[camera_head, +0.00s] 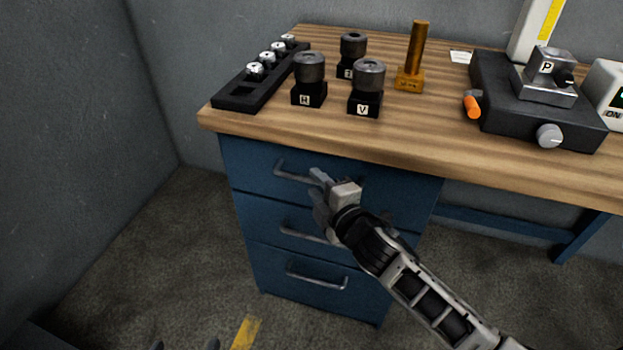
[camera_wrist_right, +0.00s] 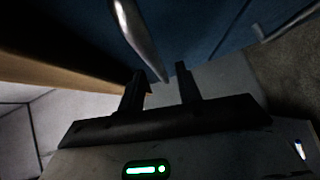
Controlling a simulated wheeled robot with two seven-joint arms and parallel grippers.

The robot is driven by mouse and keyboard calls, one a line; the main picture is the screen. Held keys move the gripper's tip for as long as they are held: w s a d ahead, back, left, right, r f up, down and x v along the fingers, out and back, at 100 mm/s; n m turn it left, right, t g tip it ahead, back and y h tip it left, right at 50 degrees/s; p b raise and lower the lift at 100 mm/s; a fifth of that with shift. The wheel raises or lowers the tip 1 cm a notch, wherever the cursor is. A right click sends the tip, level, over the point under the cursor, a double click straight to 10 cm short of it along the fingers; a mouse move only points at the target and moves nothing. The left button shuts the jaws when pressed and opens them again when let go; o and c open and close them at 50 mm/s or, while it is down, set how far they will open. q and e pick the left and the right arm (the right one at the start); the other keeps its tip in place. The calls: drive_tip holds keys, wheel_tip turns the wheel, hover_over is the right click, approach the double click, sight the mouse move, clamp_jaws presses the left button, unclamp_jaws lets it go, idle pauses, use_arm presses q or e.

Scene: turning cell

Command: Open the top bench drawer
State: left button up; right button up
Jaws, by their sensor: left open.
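The top bench drawer (camera_head: 250,165) is the uppermost blue front under the wooden worktop and looks shut, flush with the fronts below. Its grey bar handle (camera_head: 290,176) shows at its left part; the right end is hidden behind my right gripper (camera_head: 318,188). In the right wrist view, the fingers of my right gripper (camera_wrist_right: 160,75) are apart, and the bar handle (camera_wrist_right: 138,40) reaches down to between the fingertips; I cannot tell whether they touch it. My left gripper (camera_head: 185,345) shows only as two separated dark tips at the bottom edge.
Two more drawers with bar handles, the middle (camera_head: 305,234) and the bottom (camera_head: 316,280), lie below. The worktop (camera_head: 400,130) overhangs the fronts and bears a black rack (camera_head: 240,98), several black holders and a dark device (camera_head: 500,100). The floor at left is clear.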

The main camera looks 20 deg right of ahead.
sight(310, 178)
drive_tip(key=shift+x, duration=1.5)
drive_tip(key=shift+c, duration=0.3)
clamp_jaws()
drive_tip(key=shift+a, duration=0.1)
drive_tip(key=shift+a, duration=0.1)
